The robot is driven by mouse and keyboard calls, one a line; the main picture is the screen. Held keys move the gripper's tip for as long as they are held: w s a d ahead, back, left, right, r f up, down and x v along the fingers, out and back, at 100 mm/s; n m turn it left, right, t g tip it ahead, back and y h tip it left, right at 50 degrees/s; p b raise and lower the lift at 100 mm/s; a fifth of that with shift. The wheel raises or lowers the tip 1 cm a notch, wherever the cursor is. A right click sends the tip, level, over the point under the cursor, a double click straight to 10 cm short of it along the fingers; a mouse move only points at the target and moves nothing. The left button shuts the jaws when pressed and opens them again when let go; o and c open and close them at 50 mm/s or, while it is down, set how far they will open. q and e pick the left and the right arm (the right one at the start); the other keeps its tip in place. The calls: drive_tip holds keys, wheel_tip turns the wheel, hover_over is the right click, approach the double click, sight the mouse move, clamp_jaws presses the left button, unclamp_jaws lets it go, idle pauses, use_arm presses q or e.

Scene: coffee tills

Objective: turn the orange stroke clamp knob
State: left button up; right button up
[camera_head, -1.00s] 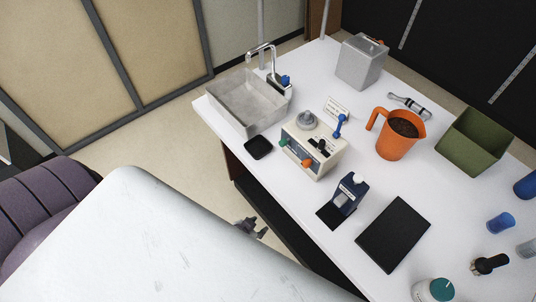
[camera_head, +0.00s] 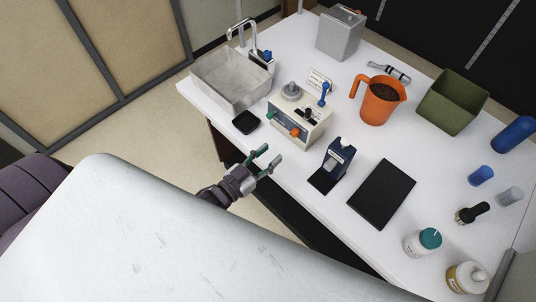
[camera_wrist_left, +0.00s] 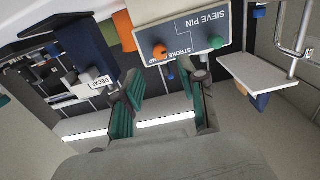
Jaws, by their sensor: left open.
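The orange stroke clamp knob (camera_head: 294,132) is on the front of a cream machine (camera_head: 316,131) in the head view. A green knob (camera_head: 270,114) sits to its left. In the left wrist view, the orange knob (camera_wrist_left: 159,50) is beside the "STROKE CLAMP" lettering, and the green knob (camera_wrist_left: 216,42) is near "SIEVE PIN". My left gripper (camera_head: 271,155) is open and empty at the table's front edge, below the knob and apart from it. Its green-padded fingers (camera_wrist_left: 163,95) show spread in the wrist view. My right gripper is not in view.
A small black tray (camera_head: 246,122) lies left of the machine and a dark blue device (camera_head: 338,158) stands to its right. A sink basin (camera_head: 225,85), an orange jug (camera_head: 379,103) and a black mat (camera_head: 382,194) are around them. Bare white table lies between.

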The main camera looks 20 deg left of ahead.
sight(292, 135)
use_arm(q)
drive_tip(key=b+x, duration=0.3)
drive_tip(key=x, duration=0.6)
drive_tip(key=shift+d+b, duration=0.1)
drive_tip(key=shift+b, duration=0.25)
drive_tip(key=shift+r, duration=0.1)
drive_tip(key=shift+c, duration=1.1)
drive_tip(key=c, duration=0.4)
drive_tip(key=m, duration=0.4)
drive_tip(key=shift+m, duration=0.3)
drive_tip(key=m, duration=1.2)
drive_tip(key=shift+m, duration=0.3)
drive_tip(key=o, duration=0.9)
drive_tip(key=shift+s, duration=0.1)
drive_tip(key=shift+c, duration=0.2)
